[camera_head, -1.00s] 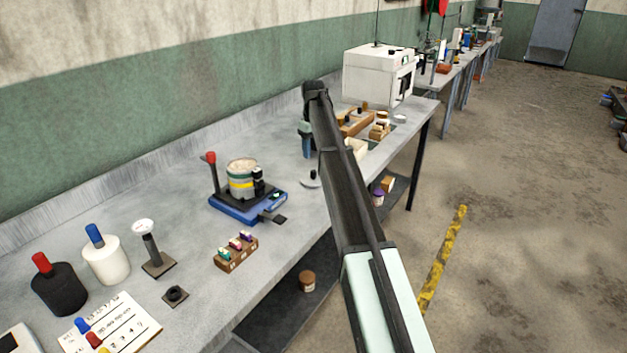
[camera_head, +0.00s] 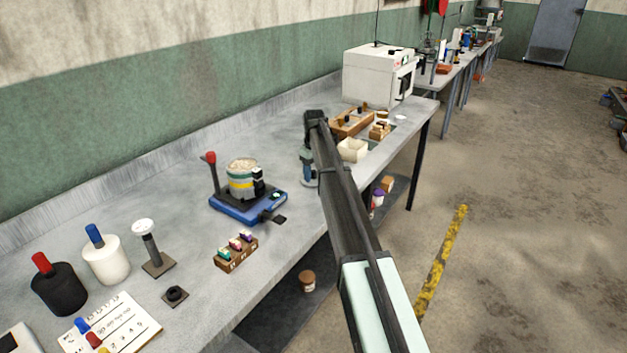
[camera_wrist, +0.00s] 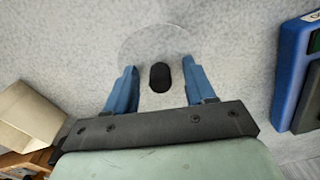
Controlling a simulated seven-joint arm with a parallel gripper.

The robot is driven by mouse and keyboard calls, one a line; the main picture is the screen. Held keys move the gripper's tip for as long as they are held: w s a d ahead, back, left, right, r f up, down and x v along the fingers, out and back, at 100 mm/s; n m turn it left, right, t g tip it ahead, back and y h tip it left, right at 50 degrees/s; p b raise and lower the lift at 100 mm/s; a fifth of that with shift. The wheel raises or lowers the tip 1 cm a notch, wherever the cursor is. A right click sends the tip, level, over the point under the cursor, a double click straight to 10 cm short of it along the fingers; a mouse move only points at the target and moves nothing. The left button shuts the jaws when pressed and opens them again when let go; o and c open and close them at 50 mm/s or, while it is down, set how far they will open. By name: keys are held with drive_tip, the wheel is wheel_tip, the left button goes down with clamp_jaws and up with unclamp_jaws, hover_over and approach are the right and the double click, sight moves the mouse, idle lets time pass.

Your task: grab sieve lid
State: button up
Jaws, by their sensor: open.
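The sieve lid (camera_wrist: 160,38) looks like a clear round disc with a black oval knob (camera_wrist: 160,77) in the wrist view. It lies on the grey bench top. My gripper (camera_wrist: 160,85) is open, with one blue finger on each side of the knob and a gap on both sides. The fingers overlap the near part of the disc in the picture. In the head view my gripper (camera_head: 308,178) points down over the bench, and the lid is hidden behind my arm.
A blue device (camera_head: 240,208) holding a jar stands to the left in the head view; its edge shows at right in the wrist view (camera_wrist: 299,60). An open cream box (camera_head: 352,150) and wooden racks (camera_head: 350,124) stand beyond my arm. A small rack (camera_head: 236,253) sits nearer.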

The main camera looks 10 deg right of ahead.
clamp_jaws()
idle(0.4)
drive_tip(key=shift+r, duration=0.15)
